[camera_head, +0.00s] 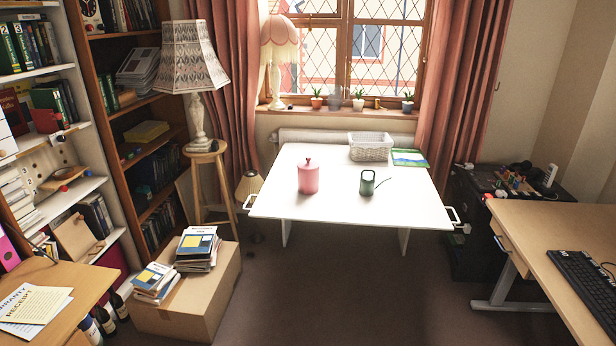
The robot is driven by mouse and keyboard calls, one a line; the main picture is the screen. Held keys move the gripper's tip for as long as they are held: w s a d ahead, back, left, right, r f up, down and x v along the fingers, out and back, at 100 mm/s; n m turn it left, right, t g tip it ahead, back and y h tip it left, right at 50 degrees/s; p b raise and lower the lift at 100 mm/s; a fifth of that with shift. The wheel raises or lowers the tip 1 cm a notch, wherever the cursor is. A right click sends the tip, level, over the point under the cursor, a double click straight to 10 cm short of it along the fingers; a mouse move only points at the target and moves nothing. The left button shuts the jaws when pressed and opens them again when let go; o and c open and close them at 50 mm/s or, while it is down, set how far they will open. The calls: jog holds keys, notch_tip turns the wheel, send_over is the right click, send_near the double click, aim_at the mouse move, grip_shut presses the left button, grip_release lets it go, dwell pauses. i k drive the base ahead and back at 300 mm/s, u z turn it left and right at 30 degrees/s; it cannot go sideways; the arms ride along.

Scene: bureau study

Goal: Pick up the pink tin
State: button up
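The pink tin (308,178) stands upright on the white table (330,208), left of its middle. It is a round canister with a knobbed lid. No gripper or arm shows in this view, and nothing touches the tin.
A small green watering can (367,183) stands right of the tin. A white basket (370,147) and a green-and-blue book or packet (409,158) lie at the table's back right. A cardboard box (190,293) with books stands front left. A wooden desk (565,245) is at right. The floor before the table is clear.

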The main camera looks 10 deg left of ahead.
aim_at(308, 171)
jog(key=z, duration=0.4)
jog(key=i, duration=2.3)
jog(key=u, duration=0.75)
